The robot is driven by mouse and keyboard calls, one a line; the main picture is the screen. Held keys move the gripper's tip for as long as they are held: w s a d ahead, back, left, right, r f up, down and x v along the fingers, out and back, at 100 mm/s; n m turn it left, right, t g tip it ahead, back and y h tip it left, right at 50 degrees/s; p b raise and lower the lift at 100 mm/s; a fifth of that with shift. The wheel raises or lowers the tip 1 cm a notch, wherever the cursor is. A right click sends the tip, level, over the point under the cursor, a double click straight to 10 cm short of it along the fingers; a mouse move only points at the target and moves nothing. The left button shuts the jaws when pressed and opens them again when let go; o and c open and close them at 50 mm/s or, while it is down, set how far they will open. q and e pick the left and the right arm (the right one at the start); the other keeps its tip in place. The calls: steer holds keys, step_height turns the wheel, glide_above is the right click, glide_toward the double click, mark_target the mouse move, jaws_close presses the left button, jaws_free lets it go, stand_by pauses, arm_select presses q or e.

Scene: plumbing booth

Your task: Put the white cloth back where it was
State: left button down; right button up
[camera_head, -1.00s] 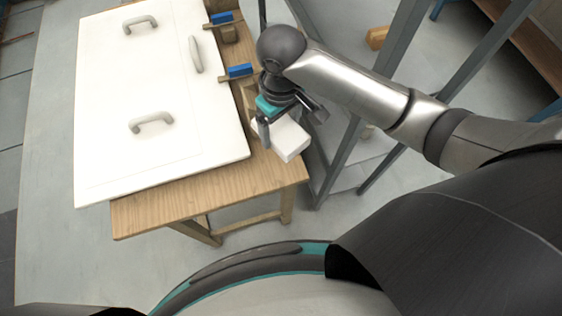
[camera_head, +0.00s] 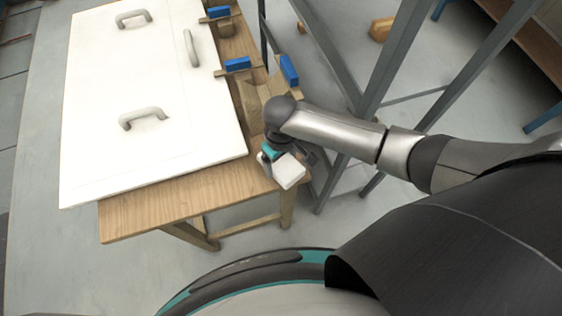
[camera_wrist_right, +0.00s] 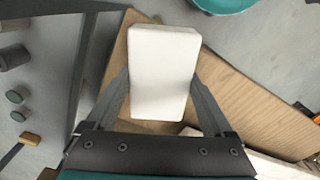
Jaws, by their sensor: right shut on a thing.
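The white cloth (camera_head: 290,172) is a folded, block-like white piece at the near right corner of the wooden table (camera_head: 150,205). My right gripper (camera_head: 284,163) is shut on it. In the right wrist view the cloth (camera_wrist_right: 163,75) sits between the two fingers of the right gripper (camera_wrist_right: 160,95), with the table top (camera_wrist_right: 235,90) behind it. I cannot tell whether the cloth touches the table. My left gripper is not in view.
A large white panel with several grey handles (camera_head: 150,110) covers most of the table. Blue-topped clamps (camera_head: 237,64) stand along its right side. Grey metal frame posts (camera_head: 400,60) rise to the right of the table. Bare wood shows along the front edge.

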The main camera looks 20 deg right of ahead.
mark_target(281, 162)
steer(key=shift+f, duration=0.2)
steer(key=shift+f, duration=0.1)
steer(key=o, duration=0.9)
step_height(281, 162, up, 12)
steer(key=p, duration=0.3)
steer(key=shift+r+p, duration=0.2)
steer(key=shift+p, duration=0.15)
steer(key=shift+s+a, duration=0.1)
